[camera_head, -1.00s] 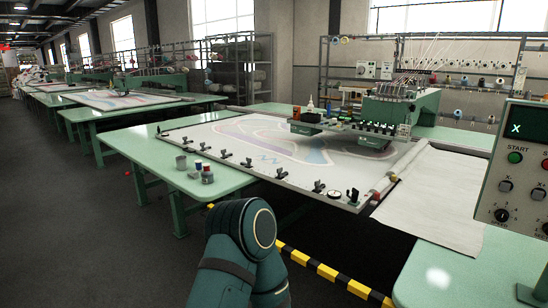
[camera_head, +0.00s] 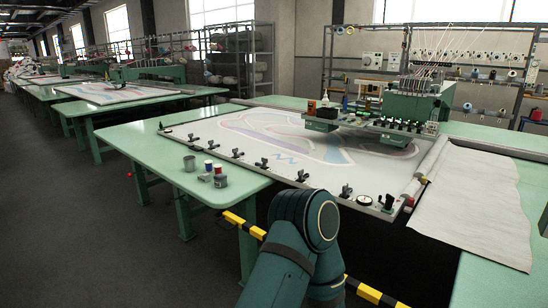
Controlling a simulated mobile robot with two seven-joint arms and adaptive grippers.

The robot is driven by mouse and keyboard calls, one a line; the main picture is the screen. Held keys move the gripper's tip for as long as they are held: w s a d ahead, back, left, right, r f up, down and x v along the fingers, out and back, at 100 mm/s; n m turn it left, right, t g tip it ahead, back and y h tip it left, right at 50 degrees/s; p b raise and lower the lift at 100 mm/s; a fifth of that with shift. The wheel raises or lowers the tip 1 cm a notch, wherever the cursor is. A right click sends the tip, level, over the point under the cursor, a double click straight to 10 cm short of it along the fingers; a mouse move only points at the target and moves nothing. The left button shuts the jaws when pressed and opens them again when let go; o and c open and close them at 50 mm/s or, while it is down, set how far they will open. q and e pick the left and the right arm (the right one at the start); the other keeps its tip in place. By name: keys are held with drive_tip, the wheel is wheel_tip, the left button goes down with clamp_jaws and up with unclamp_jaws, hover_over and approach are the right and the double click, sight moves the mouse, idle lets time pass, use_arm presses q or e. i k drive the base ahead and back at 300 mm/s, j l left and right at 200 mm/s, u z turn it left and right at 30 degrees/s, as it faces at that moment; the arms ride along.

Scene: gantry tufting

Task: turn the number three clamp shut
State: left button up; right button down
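A row of small black clamps runs along the near edge of the white framed cloth (camera_head: 225,133) on the green table. They include one at the left (camera_head: 191,137), one near the middle (camera_head: 262,163), one further right (camera_head: 302,175) and one towards the right corner (camera_head: 346,191). I cannot read any numbers, so I cannot tell which is number three. Whether each clamp is open or shut is too small to tell. Neither of my grippers is in view. Only a dark teal link of my arm shows at the bottom, in front of the frame's near edge.
A grey tin (camera_head: 189,162) and small pots (camera_head: 220,180) stand on the green table (camera_head: 150,150) left of the clamps. The tufting machine (camera_head: 410,105) spans the cloth's far right. A yellow-black barrier (camera_head: 243,226) crosses below the near edge. A pale sheet (camera_head: 470,200) lies right.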

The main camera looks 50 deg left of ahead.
sight(265, 160)
drive_tip(key=j+z, duration=0.25)
drive_tip(key=j, duration=1.35)
drive_tip(key=k+j+z, duration=0.1)
drive_tip(key=j, duration=0.55)
drive_tip(key=k+j, duration=0.1)
drive_tip(key=j, duration=0.55)
